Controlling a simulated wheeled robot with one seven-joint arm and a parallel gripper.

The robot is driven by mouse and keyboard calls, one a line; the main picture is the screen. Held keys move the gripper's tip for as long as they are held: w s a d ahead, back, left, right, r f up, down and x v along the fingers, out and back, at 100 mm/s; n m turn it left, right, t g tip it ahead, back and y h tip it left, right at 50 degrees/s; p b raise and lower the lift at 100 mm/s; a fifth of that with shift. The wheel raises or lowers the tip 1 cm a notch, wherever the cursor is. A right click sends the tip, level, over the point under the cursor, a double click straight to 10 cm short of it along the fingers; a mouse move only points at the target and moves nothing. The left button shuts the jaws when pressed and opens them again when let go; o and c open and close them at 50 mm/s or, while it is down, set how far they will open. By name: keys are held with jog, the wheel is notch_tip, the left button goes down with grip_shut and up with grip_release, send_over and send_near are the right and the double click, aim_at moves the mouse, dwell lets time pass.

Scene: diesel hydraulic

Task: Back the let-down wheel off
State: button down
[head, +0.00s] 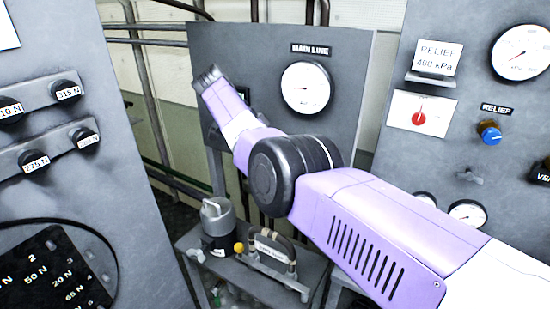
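My purple and white arm reaches in from the lower right, bends at a dark round joint, and points up and left in front of the middle grey panel. Its dark far end (207,77) is small, and I cannot make out whether the fingers are open or shut. No wheel is labelled as the let-down wheel. A small yellow knob (239,247) sits on the low bench between a grey cylinder (218,222) with a grey top fitting and a labelled unit with a dark curved handle (270,250). I cannot tell whether this knob is the wheel.
The middle panel carries a MAIN LINE gauge (305,88). Labelled weights (67,91) hang on the left panel. The low bench (229,272) stands between the panels.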

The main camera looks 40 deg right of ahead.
jog(key=shift+w+d+r, duration=0.2)
jog(key=shift+d+r, duration=0.15)
jog(key=shift+r, duration=0.05)
jog(key=c, duration=1.4)
grip_release()
jog(key=shift+c, duration=0.2)
jog(key=shift+f, duration=0.2)
jog(key=shift+a+f, duration=0.15)
